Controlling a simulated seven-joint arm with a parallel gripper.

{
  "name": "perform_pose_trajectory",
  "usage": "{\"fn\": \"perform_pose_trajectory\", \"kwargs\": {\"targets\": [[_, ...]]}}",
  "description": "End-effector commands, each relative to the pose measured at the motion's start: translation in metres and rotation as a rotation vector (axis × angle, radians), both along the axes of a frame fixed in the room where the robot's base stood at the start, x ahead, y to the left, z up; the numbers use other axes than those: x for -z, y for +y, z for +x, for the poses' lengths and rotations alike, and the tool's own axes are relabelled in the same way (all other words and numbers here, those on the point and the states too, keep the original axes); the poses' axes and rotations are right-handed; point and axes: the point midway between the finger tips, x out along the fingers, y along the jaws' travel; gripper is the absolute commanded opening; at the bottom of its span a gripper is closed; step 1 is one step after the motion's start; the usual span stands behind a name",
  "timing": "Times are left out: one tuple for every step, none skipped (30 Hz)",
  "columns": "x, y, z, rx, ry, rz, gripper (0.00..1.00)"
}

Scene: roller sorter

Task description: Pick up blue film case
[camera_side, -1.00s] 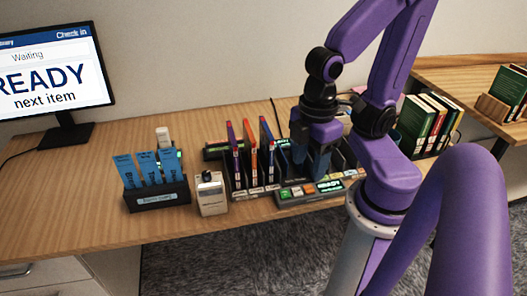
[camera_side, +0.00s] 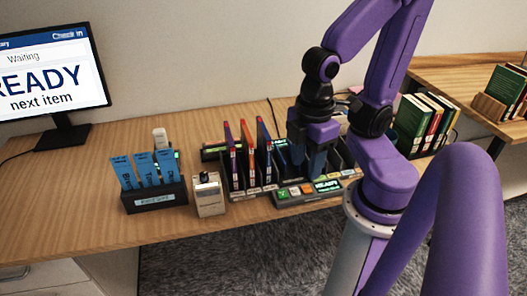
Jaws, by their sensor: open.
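The blue film case (camera_side: 265,141) stands upright in a slot of a dark rack (camera_side: 241,191), the rightmost of three thin cases there. An orange case (camera_side: 248,147) and a purple case (camera_side: 231,150) stand upright to its left. My gripper (camera_side: 307,165) points down over the rack's right part, to the right of the blue case and apart from it. Its two fingers are spread, and I see nothing held between them. The slots behind the fingers are partly hidden.
A device with colored buttons and a green display (camera_side: 317,188) lies in front of the rack. A holder with blue cards (camera_side: 155,198) and a beige device (camera_side: 208,195) stand left. Books (camera_side: 421,125) stand right, beyond my arm. The desk's left part is clear.

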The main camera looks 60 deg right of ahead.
Motion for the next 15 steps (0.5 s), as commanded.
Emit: {"fn": "perform_pose_trajectory", "kwargs": {"targets": [[0.000, 0.000, 0.000, 0.000, 0.000, 0.000, 0.46], [0.000, 0.000, 0.000, 0.000, 0.000, 0.000, 0.46], [0.000, 0.000, 0.000, 0.000, 0.000, 0.000, 0.46], [0.000, 0.000, 0.000, 0.000, 0.000, 0.000, 0.46], [0.000, 0.000, 0.000, 0.000, 0.000, 0.000, 0.46], [0.000, 0.000, 0.000, 0.000, 0.000, 0.000, 0.46], [0.000, 0.000, 0.000, 0.002, 0.000, 0.000, 0.46], [0.000, 0.000, 0.001, 0.006, 0.000, 0.000, 0.46], [0.000, 0.000, 0.003, 0.018, 0.000, 0.000, 0.46], [-0.001, 0.000, 0.005, 0.032, 0.000, 0.000, 0.46], [-0.001, 0.000, 0.008, 0.050, 0.001, -0.001, 0.46], [-0.002, 0.000, 0.014, 0.081, 0.001, -0.001, 0.46], [-0.002, 0.000, 0.019, 0.109, 0.001, -0.002, 0.46], [-0.003, -0.001, 0.024, 0.143, 0.003, -0.002, 0.46], [-0.004, -0.001, 0.032, 0.192, 0.003, -0.002, 0.46]]}}
